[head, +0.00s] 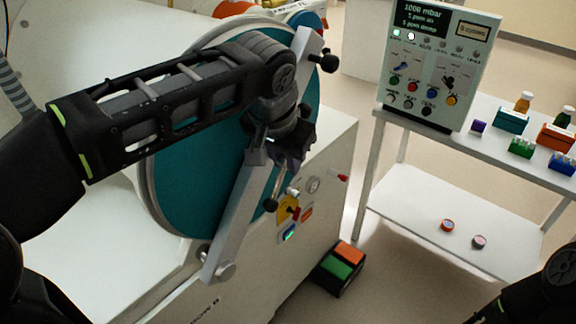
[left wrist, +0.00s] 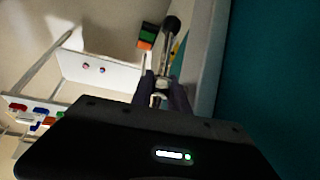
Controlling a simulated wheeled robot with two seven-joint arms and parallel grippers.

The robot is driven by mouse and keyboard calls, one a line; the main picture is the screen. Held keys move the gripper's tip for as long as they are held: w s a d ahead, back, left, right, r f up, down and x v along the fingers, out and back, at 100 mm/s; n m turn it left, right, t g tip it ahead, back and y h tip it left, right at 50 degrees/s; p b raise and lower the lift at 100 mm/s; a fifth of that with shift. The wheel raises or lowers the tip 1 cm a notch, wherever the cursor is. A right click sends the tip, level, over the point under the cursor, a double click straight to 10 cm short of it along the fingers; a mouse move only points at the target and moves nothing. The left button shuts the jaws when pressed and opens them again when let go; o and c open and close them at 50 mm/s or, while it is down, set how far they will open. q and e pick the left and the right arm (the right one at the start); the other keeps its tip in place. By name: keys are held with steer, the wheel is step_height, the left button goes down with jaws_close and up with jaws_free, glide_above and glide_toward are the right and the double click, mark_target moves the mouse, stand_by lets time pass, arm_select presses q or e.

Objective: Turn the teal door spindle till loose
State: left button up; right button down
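The round teal door (head: 185,180) fills the middle of the head view, with a pale grey bar (head: 235,220) slanting across it. A metal spindle handle with a black knob (head: 270,205) shows just below my left gripper (head: 285,160); the hub is hidden behind the gripper and wrist. In the left wrist view the metal rod (left wrist: 164,60) ends in a black ball and runs between the two dark fingers. My left gripper (left wrist: 160,95) appears shut on this rod. Another black knob (head: 327,62) shows near the bar's top end. Only part of my right arm shows, at bottom right.
A control box (head: 435,65) stands on a white table with small bottles and coloured boxes at the right. Its lower shelf (head: 410,205) holds two small round items. A green and orange pedal box (head: 340,268) lies on the floor beside the chamber.

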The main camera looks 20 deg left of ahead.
arm_select(q)
steer(key=x, duration=0.3)
steer(key=shift+c, duration=0.6)
steer(key=shift+r, duration=0.1)
jaws_close()
stand_by(0.8)
